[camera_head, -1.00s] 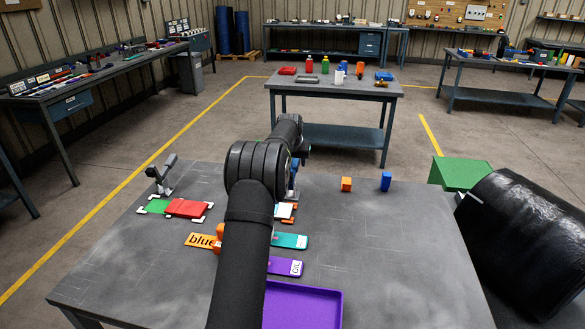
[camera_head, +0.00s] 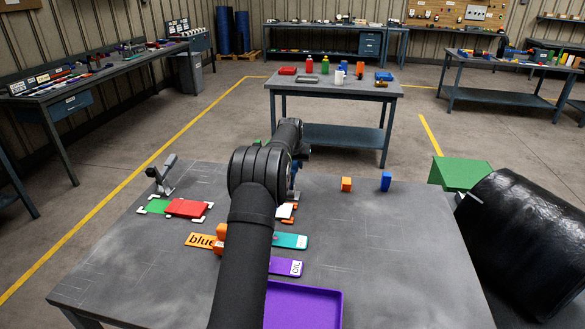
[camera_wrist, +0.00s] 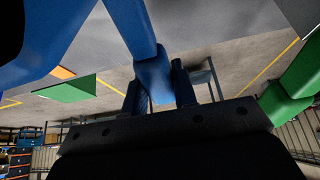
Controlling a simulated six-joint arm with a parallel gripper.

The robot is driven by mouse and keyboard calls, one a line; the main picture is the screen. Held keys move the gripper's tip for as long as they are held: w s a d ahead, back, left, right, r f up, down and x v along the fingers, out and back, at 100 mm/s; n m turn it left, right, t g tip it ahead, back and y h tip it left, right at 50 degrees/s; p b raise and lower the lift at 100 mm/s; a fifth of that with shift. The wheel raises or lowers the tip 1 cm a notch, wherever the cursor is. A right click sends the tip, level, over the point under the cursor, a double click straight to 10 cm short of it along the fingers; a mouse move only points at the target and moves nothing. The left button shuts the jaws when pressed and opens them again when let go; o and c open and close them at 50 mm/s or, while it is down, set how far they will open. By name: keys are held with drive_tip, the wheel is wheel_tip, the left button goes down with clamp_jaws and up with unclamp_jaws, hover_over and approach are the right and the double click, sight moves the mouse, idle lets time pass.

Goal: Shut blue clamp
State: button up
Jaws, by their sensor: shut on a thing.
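The blue clamp (camera_wrist: 150,75) shows in the wrist view, with its blue bar passing between my gripper's two dark fingers. My gripper (camera_wrist: 158,90) is shut on that bar. In the head view my own arm hides the gripper and most of the clamp. Only a small bit of blue shows beside the arm, so I cannot tell the clamp's angle there. A white piece (camera_head: 285,210) with orange corner marks lies just below it, partly hidden by my arm.
A grey clamp (camera_head: 162,175) with a raised handle stands at left, near a red plate (camera_head: 187,208). A purple tray (camera_head: 335,308) is in front.

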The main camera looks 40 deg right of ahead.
sight(295, 163)
drive_tip(key=shift+v, duration=1.65)
drive_tip(key=shift+s+a+r, duration=1.2)
drive_tip(key=shift+s+a, duration=0.4)
drive_tip(key=shift+s+a+r, duration=0.25)
drive_tip(key=shift+s+a, duration=1.5)
drive_tip(key=o, duration=0.7)
